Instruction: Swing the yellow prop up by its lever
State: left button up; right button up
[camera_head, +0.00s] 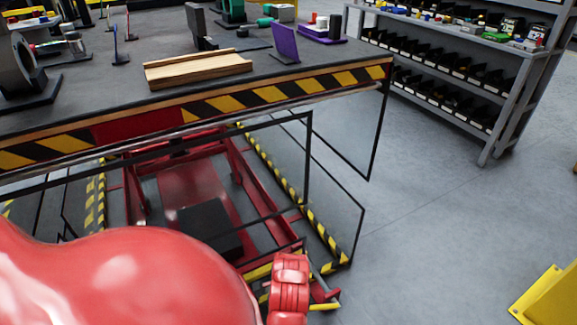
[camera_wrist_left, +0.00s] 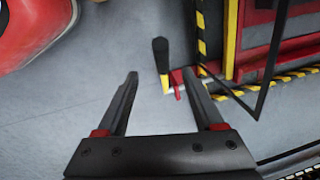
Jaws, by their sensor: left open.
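In the left wrist view, a lever with a black grip (camera_wrist_left: 161,50) and a short yellow end (camera_wrist_left: 165,84) sits beside the red lift frame, next to a small red bracket (camera_wrist_left: 178,83). My left gripper (camera_wrist_left: 161,74) is open, and the lever shows between its fingertips without visible contact. I cannot tell the depth gap. In the head view, a yellow piece (camera_head: 325,306) shows low at the frame's near corner, partly hidden by my red arm. I cannot tell which part is the prop itself. My right gripper is out of view.
A lift table (camera_head: 285,94) with a hazard-striped edge stands above the red frame (camera_head: 237,165). Thin black rails run along its side. A wooden block (camera_head: 198,68) and other parts lie on top. A shelf rack (camera_head: 505,85) stands right. The floor (camera_head: 440,225) between is clear.

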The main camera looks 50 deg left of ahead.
pick_arm(q)
jog(key=f+b, duration=0.1)
jog(key=f, duration=0.1)
jog(key=f+b, duration=0.4)
jog(key=shift+w+a, duration=0.15)
jog(key=shift+a, duration=0.25)
jog(key=f, duration=0.3)
jog(key=a+f, duration=0.1)
jog(key=f, duration=0.2)
jog(key=f+b, duration=0.1)
jog(key=f, duration=0.3)
jog(key=shift+w+a, duration=0.25)
jog(key=shift+w, duration=0.1)
grip_shut()
